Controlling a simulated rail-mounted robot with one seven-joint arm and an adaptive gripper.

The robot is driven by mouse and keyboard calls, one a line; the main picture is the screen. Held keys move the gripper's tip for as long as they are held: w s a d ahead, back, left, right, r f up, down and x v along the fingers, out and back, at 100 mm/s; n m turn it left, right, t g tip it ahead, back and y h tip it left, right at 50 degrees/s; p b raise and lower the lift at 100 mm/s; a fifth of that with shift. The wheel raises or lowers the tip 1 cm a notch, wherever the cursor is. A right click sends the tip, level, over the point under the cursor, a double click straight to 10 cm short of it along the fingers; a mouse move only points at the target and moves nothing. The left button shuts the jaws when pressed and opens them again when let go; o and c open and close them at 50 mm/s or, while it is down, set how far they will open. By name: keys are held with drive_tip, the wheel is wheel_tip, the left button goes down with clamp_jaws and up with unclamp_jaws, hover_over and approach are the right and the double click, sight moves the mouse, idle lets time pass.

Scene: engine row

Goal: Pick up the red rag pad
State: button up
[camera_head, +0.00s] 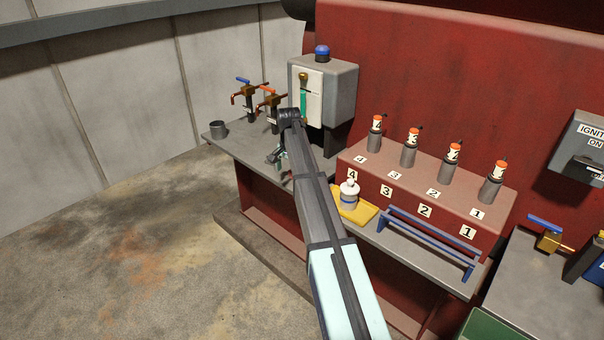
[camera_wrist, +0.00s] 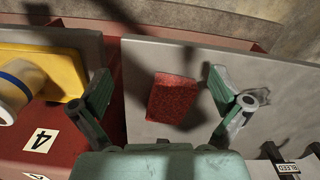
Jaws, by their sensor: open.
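The red rag pad (camera_wrist: 173,98) lies flat on the grey shelf (camera_wrist: 142,60) in the wrist view. My gripper (camera_wrist: 160,84) is open, with one finger to the left of the pad and one to its right. The pad sits between the fingers in the picture, closer to the right one, and nothing is gripped. How high the fingertips are above the shelf is hard to tell. In the head view my gripper (camera_head: 277,156) is small and partly behind my arm, over the left shelf; the pad cannot be made out there.
A yellow tray (camera_head: 368,213) with a white bottle (camera_head: 349,194) stands right of my arm, beside a blue rail (camera_head: 428,240). A metal cup (camera_head: 217,130) and brass valves (camera_head: 268,97) stand on the left shelf. A grey box (camera_head: 338,88) rises behind. A BLEED label (camera_wrist: 287,167) is at lower right.

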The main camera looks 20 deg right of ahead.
drive_tip(key=w+d+r+m, duration=0.2)
drive_tip(key=w+d+r, duration=0.15)
drive_tip(key=r, duration=0.25)
drive_tip(key=w+d+r+m, duration=0.1)
drive_tip(key=w+d+r, duration=0.1)
drive_tip(key=d+r, duration=0.3)
drive_tip(key=f+p, duration=0.1)
drive_tip(key=f, duration=0.2)
drive_tip(key=a+f+p, duration=0.1)
drive_tip(key=f, duration=0.3)
drive_tip(key=f+p, duration=0.1)
drive_tip(key=f, duration=0.2)
drive_tip(key=shift+w+a+f, duration=0.15)
drive_tip(key=shift+a+f, duration=0.05)
drive_tip(key=shift+f, duration=0.15)
drive_tip(key=shift+w+d+f+p, duration=0.1)
drive_tip(key=shift+f+p, duration=0.5)
drive_tip(key=shift+f, duration=0.75)
drive_tip(key=shift+d+f+p, duration=0.1)
drive_tip(key=shift+f+p, duration=0.45)
drive_tip(key=shift+f, duration=0.8)
drive_tip(key=c, duration=1.2)
